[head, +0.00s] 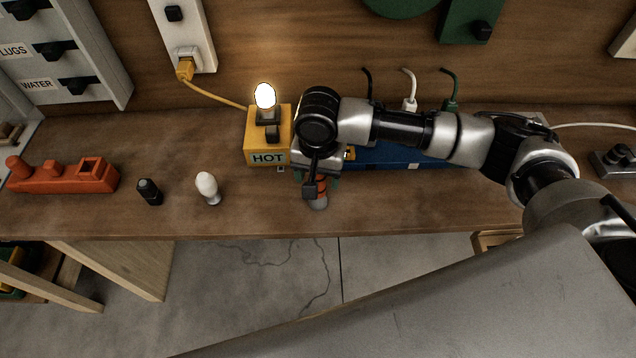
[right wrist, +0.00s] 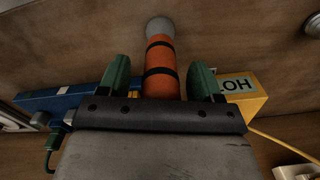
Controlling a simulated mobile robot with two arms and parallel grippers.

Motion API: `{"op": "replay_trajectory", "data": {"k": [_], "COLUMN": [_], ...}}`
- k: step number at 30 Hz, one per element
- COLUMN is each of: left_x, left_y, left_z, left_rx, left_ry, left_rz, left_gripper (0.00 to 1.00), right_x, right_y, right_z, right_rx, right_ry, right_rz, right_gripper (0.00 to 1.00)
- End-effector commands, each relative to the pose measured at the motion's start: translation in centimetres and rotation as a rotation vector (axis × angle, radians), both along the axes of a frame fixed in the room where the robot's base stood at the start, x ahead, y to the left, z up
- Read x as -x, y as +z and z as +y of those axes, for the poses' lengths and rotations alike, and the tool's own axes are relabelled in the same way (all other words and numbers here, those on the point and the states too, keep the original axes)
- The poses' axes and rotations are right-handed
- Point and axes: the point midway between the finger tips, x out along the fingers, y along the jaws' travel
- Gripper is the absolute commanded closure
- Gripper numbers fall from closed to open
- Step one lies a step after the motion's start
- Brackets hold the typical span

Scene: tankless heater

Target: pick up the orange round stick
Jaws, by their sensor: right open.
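The orange round stick (right wrist: 161,66), with black bands and a grey rounded end, stands between the fingers of my right gripper (right wrist: 158,80) in the right wrist view. The two green fingertips are apart, one on each side of it, with gaps visible. In the head view the stick (head: 321,187) is partly hidden behind my right gripper (head: 318,182), near the table's front edge. My left gripper is not in view.
A yellow HOT box (head: 267,157) with a lit bulb stands just left of the gripper. A blue box (head: 400,155) lies behind my right arm.

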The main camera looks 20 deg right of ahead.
Motion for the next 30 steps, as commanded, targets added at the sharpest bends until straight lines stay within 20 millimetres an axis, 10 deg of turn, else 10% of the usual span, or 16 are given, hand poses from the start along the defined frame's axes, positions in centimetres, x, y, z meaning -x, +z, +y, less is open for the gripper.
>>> {"op": "replay_trajectory", "data": {"k": [3,15,30], "left_x": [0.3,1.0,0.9], "left_y": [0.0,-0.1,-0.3], "left_z": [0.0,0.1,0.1], "left_rx": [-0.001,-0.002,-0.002], "left_ry": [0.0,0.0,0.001], "left_rz": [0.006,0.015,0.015], "left_gripper": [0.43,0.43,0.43], "right_x": [0.0,0.0,-0.1], "right_y": [0.0,0.1,1.6], "right_z": [0.0,0.0,0.1], "right_rx": [0.0,0.0,-0.002], "right_ry": [0.001,0.001,0.0], "right_rz": [0.0,0.0,-0.003], "right_gripper": [0.37,0.98,1.0]}}
